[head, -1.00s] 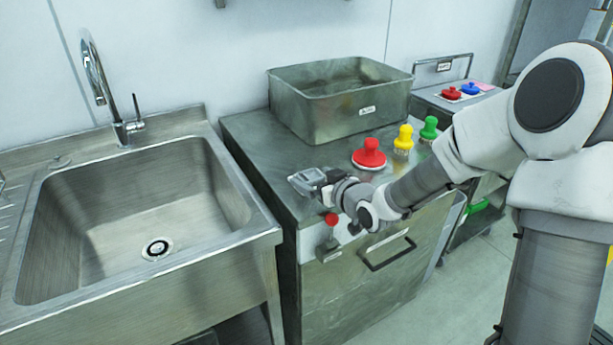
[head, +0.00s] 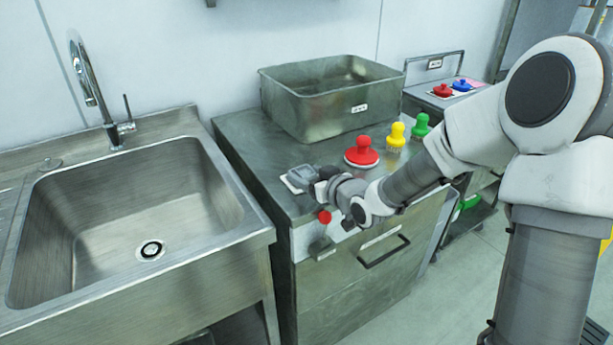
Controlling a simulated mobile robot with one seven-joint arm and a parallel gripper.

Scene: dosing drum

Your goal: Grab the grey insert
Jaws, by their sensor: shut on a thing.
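The grey insert (head: 301,174) is a small, flat, squarish piece at the front left of the steel cabinet top. My gripper (head: 316,180) comes from the right and is shut on it. The fingertips are small and partly hidden by my wrist. The insert appears slightly raised above a pale flat patch (head: 289,185) on the cabinet top, though the gap is too small to judge.
A steel basin (head: 330,112) stands behind on the cabinet top (head: 245,140). Red (head: 361,154), yellow (head: 396,138) and green (head: 420,126) knobbed pieces stand to the right. A sink (head: 130,215) lies left. A red knob (head: 324,217) is on the cabinet front.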

